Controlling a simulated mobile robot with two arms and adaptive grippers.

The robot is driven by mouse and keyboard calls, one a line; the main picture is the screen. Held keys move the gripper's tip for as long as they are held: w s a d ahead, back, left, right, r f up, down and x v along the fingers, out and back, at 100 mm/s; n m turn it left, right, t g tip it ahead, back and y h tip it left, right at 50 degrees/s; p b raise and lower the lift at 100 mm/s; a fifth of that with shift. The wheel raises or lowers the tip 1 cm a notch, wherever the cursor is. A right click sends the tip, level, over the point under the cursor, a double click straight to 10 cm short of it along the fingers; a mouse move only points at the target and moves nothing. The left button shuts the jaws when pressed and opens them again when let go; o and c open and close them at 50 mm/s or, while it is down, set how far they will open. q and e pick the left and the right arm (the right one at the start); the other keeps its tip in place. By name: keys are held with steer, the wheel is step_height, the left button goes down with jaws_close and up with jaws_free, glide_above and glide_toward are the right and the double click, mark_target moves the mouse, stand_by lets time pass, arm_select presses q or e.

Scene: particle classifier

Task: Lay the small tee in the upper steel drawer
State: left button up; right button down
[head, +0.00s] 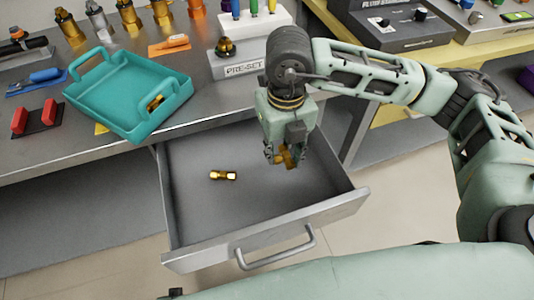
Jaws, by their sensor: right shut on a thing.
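The upper steel drawer (200,222) is pulled out below the bench top. My right gripper (284,160) points down over the right part of the drawer. It is shut on a small brass fitting (288,157), which looks like the small tee; the fingers hide part of its shape. It appears to be above the drawer floor, though the exact height is hard to tell. Another brass fitting (223,175) lies on the drawer floor to the left, apart from the gripper. My left gripper is not in view.
A grey "PRE-SET" block (238,66) stands behind the drawer. The drawer's front wall and handle (275,252) face me. The drawer floor is clear around the lying fitting.

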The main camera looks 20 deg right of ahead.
steer(key=w+f, duration=0.1)
steer(key=w+a+f, duration=0.1)
steer(key=w, duration=0.2)
steer(key=shift+w+a+f, duration=0.1)
steer(key=shift+a+f, duration=0.25)
steer(key=shift+f, duration=0.05)
step_height(320, 180, down, 4)
steer(key=shift+r, duration=0.1)
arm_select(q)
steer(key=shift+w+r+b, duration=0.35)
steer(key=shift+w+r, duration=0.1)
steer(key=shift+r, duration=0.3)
arm_select(e)
steer(key=shift+f, duration=0.2)
steer(key=c, duration=1.3)
jaws_free()
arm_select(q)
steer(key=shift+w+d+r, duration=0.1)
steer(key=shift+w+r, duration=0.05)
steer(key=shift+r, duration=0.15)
arm_select(e)
steer(key=shift+r, duration=0.15)
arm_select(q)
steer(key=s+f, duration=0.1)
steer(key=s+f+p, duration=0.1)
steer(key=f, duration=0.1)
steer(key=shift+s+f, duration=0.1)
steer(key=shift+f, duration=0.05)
arm_select(e)
step_height(320, 180, up, 12)
